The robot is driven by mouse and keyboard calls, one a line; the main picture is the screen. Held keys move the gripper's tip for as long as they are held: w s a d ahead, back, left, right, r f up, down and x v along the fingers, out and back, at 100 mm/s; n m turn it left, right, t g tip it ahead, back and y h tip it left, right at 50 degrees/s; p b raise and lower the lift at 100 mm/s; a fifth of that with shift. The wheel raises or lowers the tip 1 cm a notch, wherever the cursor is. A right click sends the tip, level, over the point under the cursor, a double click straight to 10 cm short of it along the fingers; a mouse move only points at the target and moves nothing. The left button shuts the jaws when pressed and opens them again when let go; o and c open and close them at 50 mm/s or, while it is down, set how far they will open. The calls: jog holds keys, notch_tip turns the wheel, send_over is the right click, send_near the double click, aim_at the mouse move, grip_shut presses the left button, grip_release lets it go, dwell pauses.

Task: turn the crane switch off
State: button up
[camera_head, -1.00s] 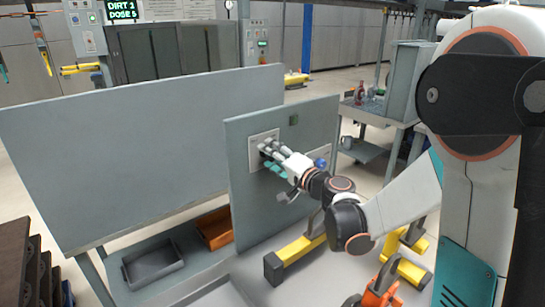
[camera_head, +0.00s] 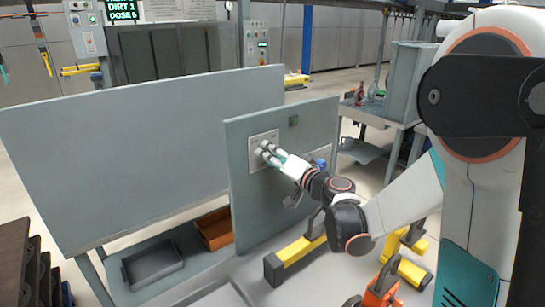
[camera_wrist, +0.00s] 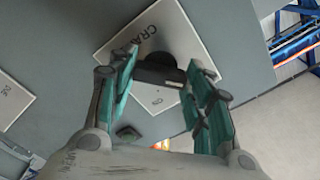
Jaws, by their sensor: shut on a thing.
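The crane switch is a black rotary knob (camera_wrist: 158,70) on a pale plate marked "CRA…" (camera_wrist: 160,38), seen in the wrist view. The same plate (camera_head: 256,155) is on the upright grey panel (camera_head: 240,200) in the head view, where my gripper covers much of it. My gripper (camera_head: 268,151) reaches the plate from the right. In the wrist view its teal-padded fingers (camera_wrist: 162,78) stand on either side of the knob and are shut on it. The knob's handle lies nearly level between the fingertips. The exact contact at the pads is hard to see.
A second pale plate (camera_wrist: 14,92) is on the panel in the wrist view. A small green square (camera_head: 293,120) and a blue knob (camera_head: 321,163) are on the panel to the right. A grey bin (camera_head: 152,264) and an orange-brown bin (camera_head: 214,228) lie below.

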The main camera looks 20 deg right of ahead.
jog(key=o, duration=1)
jog(key=shift+o, duration=0.2)
jog(key=v, duration=1.2)
